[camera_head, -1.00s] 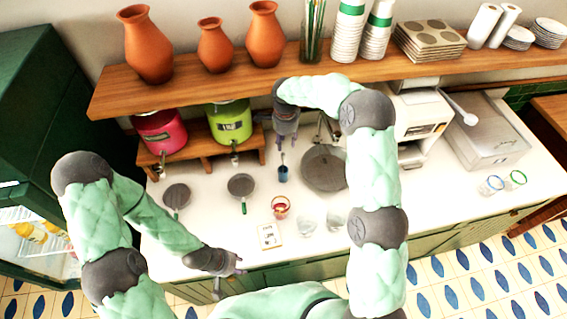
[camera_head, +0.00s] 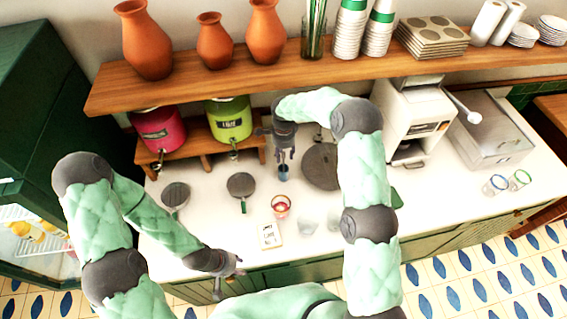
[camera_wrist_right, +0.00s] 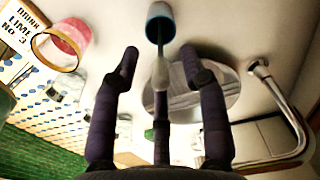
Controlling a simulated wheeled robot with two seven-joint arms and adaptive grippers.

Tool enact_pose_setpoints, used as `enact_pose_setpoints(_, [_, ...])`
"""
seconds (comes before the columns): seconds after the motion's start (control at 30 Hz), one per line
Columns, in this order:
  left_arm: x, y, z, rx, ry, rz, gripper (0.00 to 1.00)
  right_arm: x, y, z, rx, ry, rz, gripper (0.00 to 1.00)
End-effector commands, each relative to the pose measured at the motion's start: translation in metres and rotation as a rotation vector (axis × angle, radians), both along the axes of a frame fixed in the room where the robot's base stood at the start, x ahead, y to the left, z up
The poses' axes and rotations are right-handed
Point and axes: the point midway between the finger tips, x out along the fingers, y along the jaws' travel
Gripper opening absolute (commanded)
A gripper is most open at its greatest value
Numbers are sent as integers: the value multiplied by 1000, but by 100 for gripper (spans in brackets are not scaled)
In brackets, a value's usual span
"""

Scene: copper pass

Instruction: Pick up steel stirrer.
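The steel stirrer (camera_wrist_right: 160,72) stands in a small blue cup (camera_head: 283,174), which also shows at the top of the right wrist view (camera_wrist_right: 160,20). In the head view the stirrer is mostly hidden by my right gripper (camera_head: 285,158), which hangs just above the cup, pointing down. In the right wrist view the spread fingers of my right gripper (camera_wrist_right: 160,62) are on either side of the stirrer's upper part, with gaps showing. It is open and holds nothing. My left gripper (camera_head: 230,272) is over the counter's front edge, away from the cup, fingers apart and empty.
A red-rimmed glass (camera_head: 281,205), card (camera_head: 270,235) and clear glasses (camera_head: 307,228) stand in front. A wooden shelf (camera_head: 200,83) and dispensers are behind.

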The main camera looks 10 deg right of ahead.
Motion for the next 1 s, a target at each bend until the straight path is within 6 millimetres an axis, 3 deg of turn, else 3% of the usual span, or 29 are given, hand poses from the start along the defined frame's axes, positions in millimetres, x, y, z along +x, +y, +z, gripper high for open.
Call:
enact_pose_setpoints(0.03, [0,0,0,0,0,0,40,0,0,0,0,0,0,30])
enact_pose_setpoints(0.13, [0,0,0,0,0,0,40,0,0,0,0,0,0,2])
enact_pose_setpoints(0.17, [0,0,0,0,0,0,40,0,0,0,0,0,0,0])
enact_pose_setpoints(0.57, [0,0,1,0,0,0,40,0,0,4,0,-1,0,0])
enact_pose_setpoints(1.0, [0,0,23,0,0,0,40,1,0,77,0,-2,1,0])
